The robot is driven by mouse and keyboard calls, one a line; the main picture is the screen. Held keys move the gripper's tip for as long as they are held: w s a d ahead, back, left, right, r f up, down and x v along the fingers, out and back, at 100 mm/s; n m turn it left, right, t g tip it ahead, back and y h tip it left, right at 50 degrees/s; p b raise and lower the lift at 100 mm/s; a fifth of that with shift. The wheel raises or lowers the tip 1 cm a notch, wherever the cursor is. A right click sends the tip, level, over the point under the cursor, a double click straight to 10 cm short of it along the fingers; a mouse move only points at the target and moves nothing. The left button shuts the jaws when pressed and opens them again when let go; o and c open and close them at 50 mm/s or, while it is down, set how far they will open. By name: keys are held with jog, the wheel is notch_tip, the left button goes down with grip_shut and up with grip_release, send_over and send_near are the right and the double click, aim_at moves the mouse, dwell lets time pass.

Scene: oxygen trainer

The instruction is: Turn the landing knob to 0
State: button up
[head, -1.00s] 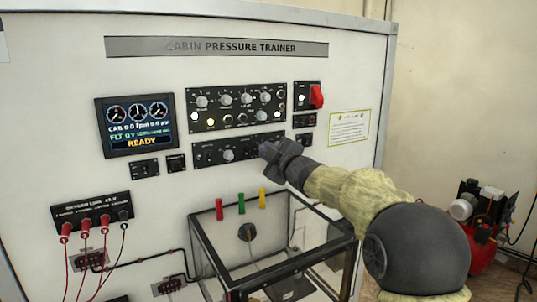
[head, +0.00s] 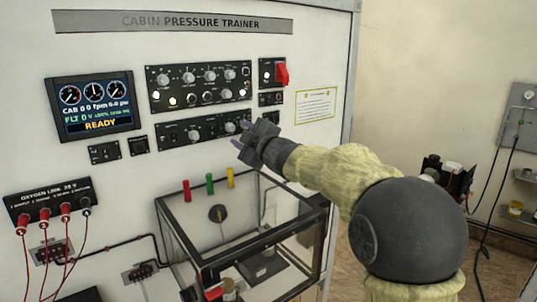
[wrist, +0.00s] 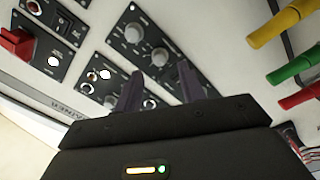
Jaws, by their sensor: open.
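The lower control panel (head: 212,128) in the head view carries a grey knob (head: 194,135) near its middle and more small controls towards its right end. Its labels are too small to read, so I cannot tell which knob is the landing knob. My gripper (head: 241,133) is open and empty at the right end of this panel, covering part of it. In the wrist view, my gripper (wrist: 160,72) has its two fingers apart. Two grey knobs, one upper (wrist: 132,33) and one lower (wrist: 160,56), show just beyond the fingertips. I see no contact with either.
The upper knob panel (head: 200,82) and a red guarded switch (head: 282,74) are above my gripper. Red, green (head: 210,183) and yellow handles stand below the panel, over a clear box frame (head: 190,255). A display (head: 95,105) reads READY. Cables hang at lower left.

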jog(key=b+v, duration=0.3)
jog(key=v, duration=1)
jog(key=shift+s, duration=0.15)
jog(key=shift+f, duration=0.15)
